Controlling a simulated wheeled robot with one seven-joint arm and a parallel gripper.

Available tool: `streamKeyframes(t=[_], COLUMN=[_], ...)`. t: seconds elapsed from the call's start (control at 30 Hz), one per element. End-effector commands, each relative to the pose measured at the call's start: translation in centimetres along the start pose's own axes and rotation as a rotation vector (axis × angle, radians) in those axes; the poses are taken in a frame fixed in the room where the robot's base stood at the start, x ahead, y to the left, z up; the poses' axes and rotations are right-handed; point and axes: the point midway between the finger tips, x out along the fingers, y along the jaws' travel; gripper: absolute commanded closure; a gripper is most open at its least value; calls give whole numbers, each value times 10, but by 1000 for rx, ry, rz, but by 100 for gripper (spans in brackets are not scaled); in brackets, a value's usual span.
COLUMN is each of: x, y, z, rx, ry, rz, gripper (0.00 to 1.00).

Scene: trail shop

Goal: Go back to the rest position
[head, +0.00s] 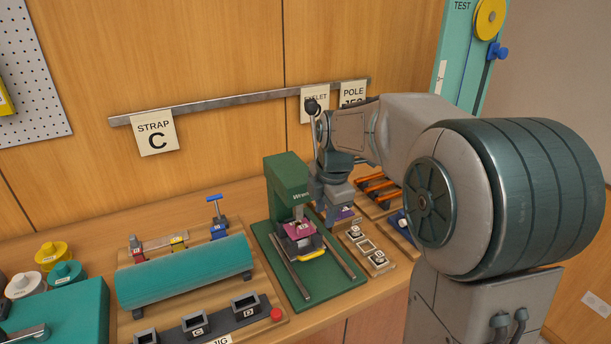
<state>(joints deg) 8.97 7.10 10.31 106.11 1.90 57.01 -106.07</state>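My gripper (334,211) hangs at the end of my arm, pointing down, just right of the green press (288,180) on the bench. Its fingertips are low, close to a small purple piece (344,213). I cannot tell whether they touch it or whether they are open or shut. My arm covers much of the right side of the view.
A teal cylinder (185,272) lies in a wooden jig at left. A pink and yellow block (302,243) sits under the press. A wooden tray (362,245) with small parts stands right of it. A rail with label cards (156,132) runs along the wall.

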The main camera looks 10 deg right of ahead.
Motion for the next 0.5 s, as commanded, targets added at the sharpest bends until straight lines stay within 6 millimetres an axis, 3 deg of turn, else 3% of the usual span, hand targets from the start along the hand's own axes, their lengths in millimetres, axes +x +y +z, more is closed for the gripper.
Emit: streamKeyframes(t=[0.17,0.5], x=[-14,-32], y=[-31,-118], z=[-9,-29], rx=[247,953], ry=[-25,-46], rz=[13,68], gripper=[68,68])
